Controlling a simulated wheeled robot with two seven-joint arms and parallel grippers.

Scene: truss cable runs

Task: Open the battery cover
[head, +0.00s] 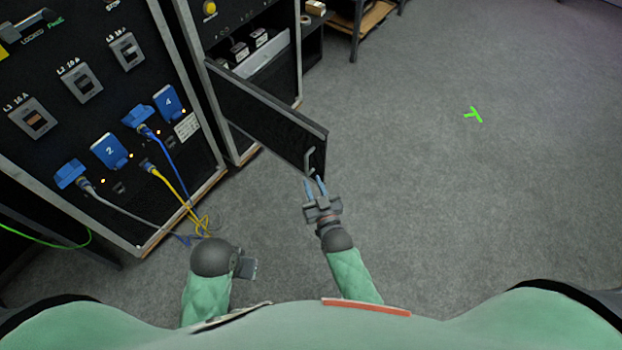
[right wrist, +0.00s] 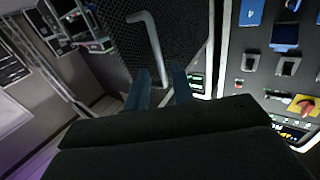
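The battery cover (head: 262,112) is a dark panel standing swung out from the right-hand cabinet in the head view. Its grey bar handle (head: 310,160) is near its free end. My right gripper (head: 315,187) is just below the handle, fingers apart, with nothing between them. In the right wrist view the handle (right wrist: 152,42) stands beyond the spread blue fingertips (right wrist: 161,85), in front of the cover's dark mesh face (right wrist: 118,35). My left gripper (head: 247,266) shows only partly beside its wrist, low in the head view; its fingers cannot be made out.
A cabinet (head: 85,130) with blue numbered plugs and breakers stands at left. Grey, yellow and blue cables (head: 190,215) hang to the floor. The open compartment (head: 265,65) behind the cover holds pale items. The grey floor (head: 450,200) at right is clear except for a green mark (head: 473,115).

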